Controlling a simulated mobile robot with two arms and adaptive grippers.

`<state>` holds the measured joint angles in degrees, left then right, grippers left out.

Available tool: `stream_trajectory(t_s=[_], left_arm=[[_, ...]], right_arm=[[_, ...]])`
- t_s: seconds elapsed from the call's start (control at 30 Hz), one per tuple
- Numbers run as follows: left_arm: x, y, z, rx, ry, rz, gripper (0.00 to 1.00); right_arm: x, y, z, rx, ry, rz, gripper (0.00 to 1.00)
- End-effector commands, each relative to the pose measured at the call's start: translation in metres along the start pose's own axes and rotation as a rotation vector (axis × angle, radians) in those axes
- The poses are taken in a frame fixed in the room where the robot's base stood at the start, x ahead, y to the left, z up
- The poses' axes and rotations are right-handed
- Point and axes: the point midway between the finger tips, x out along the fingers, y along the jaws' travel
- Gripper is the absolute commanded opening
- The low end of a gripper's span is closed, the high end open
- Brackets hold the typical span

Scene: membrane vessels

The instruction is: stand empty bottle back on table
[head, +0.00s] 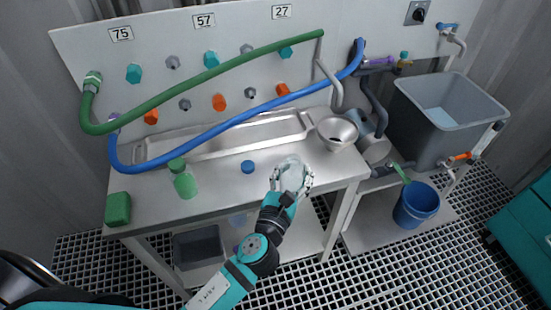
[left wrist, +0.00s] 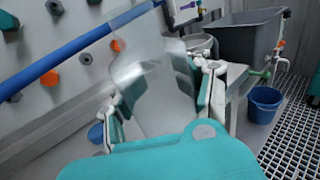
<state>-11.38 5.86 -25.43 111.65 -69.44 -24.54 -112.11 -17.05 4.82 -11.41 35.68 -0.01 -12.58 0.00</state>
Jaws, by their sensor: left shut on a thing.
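My left gripper (head: 291,182) is shut on a clear, empty bottle (head: 291,165) near the front right part of the steel table (head: 225,181). In the left wrist view the bottle (left wrist: 150,85) stands between the two fingers (left wrist: 158,105) and looks tilted. Whether its base touches the table cannot be told. A blue cap (head: 248,166) lies on the table to the left of the gripper. My right gripper is not in view.
A green bottle (head: 184,180) and a green sponge (head: 118,208) are on the table's left part. A steel funnel (head: 337,132) sits at the right end. A long tray (head: 225,142) lies along the back. A grey tub (head: 440,118) and blue bucket (head: 416,204) stand right.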

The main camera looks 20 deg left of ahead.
Motion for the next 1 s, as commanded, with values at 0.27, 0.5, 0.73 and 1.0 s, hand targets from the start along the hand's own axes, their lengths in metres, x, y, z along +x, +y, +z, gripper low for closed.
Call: stream_trajectory(t_s=[0.27, 0.5, 0.73, 1.0], left_arm=[[0.059, 0.046, -0.006, 0.002, -0.001, 0.002, 0.0], [0.084, 0.066, -0.009, -0.001, -0.001, -0.001, 0.0], [0.085, 0.066, -0.035, -0.005, 0.003, 0.0, 0.0], [0.085, 0.067, -0.045, -0.002, 0.0, -0.001, 0.0]], right_arm=[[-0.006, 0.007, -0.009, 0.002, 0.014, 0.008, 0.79], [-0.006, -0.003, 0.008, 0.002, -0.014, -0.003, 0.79], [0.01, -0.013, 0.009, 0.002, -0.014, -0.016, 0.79], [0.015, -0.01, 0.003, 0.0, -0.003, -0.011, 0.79]])
